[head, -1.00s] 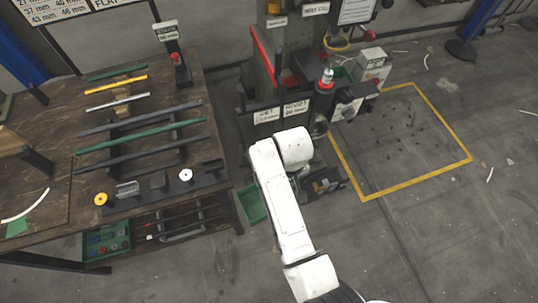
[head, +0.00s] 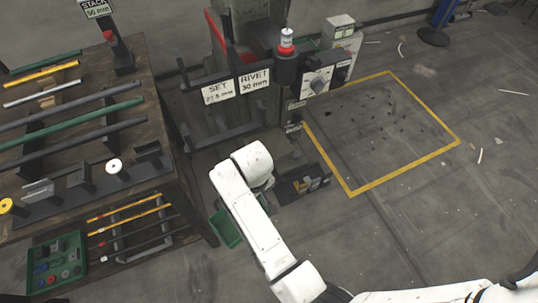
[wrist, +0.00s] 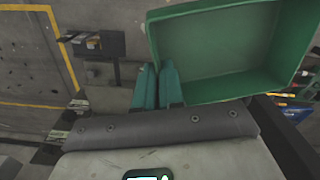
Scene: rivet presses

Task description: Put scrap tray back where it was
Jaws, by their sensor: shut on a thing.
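The scrap tray is a green, open, rectangular tray (wrist: 225,50), large and empty inside in the wrist view's upper right. My gripper's teal fingers (wrist: 158,87) are closed together at the tray's near left corner and hold it by the wall there. The exact grip on the wall is partly hidden. In the head view part of the tray (head: 226,229) shows low, left of my white arm, between the workbench and the press. The arm hides my gripper in the head view.
The rivet press (head: 275,85) stands behind the arm. A dark box with small blocks (head: 303,186) sits on the floor right of the arm. The workbench (head: 172,178) is close on the left, with a green parts bin (head: 58,264) low down. The yellow-marked floor area (head: 400,165) is clear apart from specks.

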